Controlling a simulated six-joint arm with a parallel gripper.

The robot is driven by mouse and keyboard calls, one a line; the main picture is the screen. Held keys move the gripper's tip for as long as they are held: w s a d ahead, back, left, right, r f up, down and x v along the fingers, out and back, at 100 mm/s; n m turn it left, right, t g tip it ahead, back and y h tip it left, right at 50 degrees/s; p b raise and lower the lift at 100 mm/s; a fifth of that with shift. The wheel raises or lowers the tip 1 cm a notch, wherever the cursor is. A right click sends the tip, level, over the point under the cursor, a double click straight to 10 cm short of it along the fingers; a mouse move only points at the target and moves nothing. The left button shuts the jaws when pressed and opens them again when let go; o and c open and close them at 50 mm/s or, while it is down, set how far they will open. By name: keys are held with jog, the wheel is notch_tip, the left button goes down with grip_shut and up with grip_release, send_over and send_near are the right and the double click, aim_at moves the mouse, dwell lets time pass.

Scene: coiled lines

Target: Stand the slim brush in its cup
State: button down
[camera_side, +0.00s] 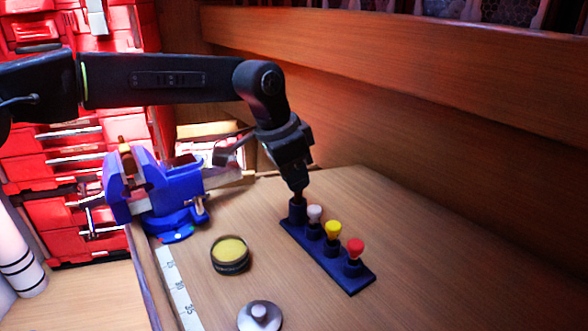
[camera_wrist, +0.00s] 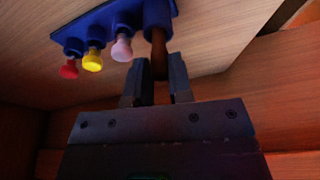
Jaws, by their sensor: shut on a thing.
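The slim brush shows as a thin brown shaft in the side view (camera_side: 298,194) and between the jaws in the wrist view (camera_wrist: 158,52). My gripper (camera_side: 297,182) is shut on it, and its two fingers also show in the wrist view (camera_wrist: 159,82). The brush is close to upright. Its lower end is at the mouth of the tall dark blue cup (camera_side: 297,213), which also shows in the wrist view (camera_wrist: 158,13). I see no gap between them, but how deep the brush sits is hidden. The cup is at the far end of a blue rack (camera_side: 330,267).
The rack also holds white (camera_side: 315,214), yellow (camera_side: 333,230) and red (camera_side: 356,247) topped pieces beside the cup. A blue vise (camera_side: 155,195), a round yellow-topped tin (camera_side: 230,254) and a silver knobbed disc (camera_side: 259,317) stand left. The wooden wall (camera_side: 400,130) rises behind; the table right of the rack is clear.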

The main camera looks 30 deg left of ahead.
jog(key=shift+f, duration=0.35)
jog(key=c, duration=1)
grip_release()
jog(key=shift+o, duration=0.2)
jog(key=shift+r, duration=3.05)
jog(key=v, duration=1.3)
jog(key=shift+r, duration=0.4)
jog(key=shift+s+f, duration=0.1)
jog(key=shift+s, duration=0.05)
